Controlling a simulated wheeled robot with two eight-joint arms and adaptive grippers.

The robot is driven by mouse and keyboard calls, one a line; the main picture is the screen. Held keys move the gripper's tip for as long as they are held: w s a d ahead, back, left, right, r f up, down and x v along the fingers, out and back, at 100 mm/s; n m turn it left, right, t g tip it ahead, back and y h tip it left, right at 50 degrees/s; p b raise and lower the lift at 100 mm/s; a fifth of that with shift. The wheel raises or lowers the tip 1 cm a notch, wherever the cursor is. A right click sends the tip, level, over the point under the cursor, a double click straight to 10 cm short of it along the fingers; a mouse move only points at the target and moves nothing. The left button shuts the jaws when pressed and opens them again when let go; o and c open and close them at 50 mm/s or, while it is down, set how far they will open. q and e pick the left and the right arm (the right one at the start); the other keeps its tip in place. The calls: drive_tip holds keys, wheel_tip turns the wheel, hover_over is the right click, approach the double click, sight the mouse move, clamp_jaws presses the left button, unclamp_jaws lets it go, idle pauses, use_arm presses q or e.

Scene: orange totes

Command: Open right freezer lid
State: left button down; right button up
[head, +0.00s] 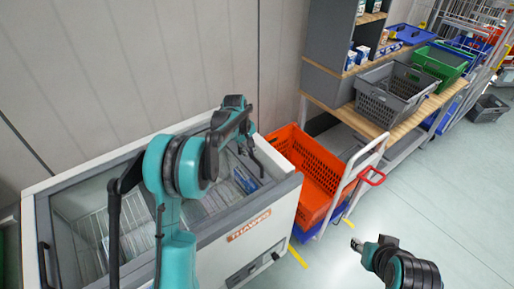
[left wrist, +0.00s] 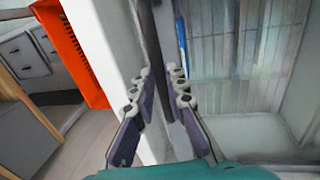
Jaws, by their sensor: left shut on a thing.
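The white chest freezer (head: 262,222) stands at the lower left, with wire baskets showing inside. The right freezer lid is partly hidden behind my left arm, and I cannot tell how far it is open. My left gripper (head: 248,143) is at the freezer's right end. In the left wrist view, its two fingers (left wrist: 160,95) are on either side of a dark upright bar (left wrist: 152,45), the right lid's handle, and shut on it. My right gripper (head: 357,244) is over the floor at the lower right, away from the freezer; its fingers are too small to read.
An orange tote (head: 312,170) on a cart stands close to the freezer's right side. A wooden-topped table (head: 412,122) holds a grey crate (head: 385,100) and a green crate (head: 440,62). A panelled wall (head: 120,70) is behind the freezer. The floor (head: 450,190) at the right is clear.

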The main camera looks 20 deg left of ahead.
use_arm(q)
drive_tip(key=s+a, duration=0.6)
drive_tip(key=s, duration=0.2)
drive_tip(key=s+a, duration=0.6)
drive_tip(key=s, duration=0.2)
drive_tip(key=s+a+p, duration=0.1)
drive_tip(key=s+a, duration=0.5)
drive_tip(key=s, duration=0.2)
drive_tip(key=shift+a, duration=0.3)
drive_tip(key=c, duration=1.5)
unclamp_jaws()
drive_tip(key=shift+c, duration=0.2)
drive_tip(key=shift+w, duration=0.1)
wheel_tip(320, 180, up, 12)
drive_tip(key=s+a, duration=0.1)
drive_tip(key=s, duration=0.1)
drive_tip(key=shift+a, duration=0.25)
drive_tip(key=shift+f, duration=0.1)
drive_tip(key=s+d+m+t, duration=0.2)
drive_tip(key=d+m, duration=0.3)
drive_tip(key=d, duration=0.8)
drive_tip(key=s+d+m+t+y, duration=0.1)
drive_tip(key=s+d+m+t, duration=0.2)
drive_tip(key=d, duration=0.9)
drive_tip(key=shift+s+d+f+m, duration=0.2)
drive_tip(key=shift+s+d+m, duration=0.2)
drive_tip(key=shift+s+m, duration=0.8)
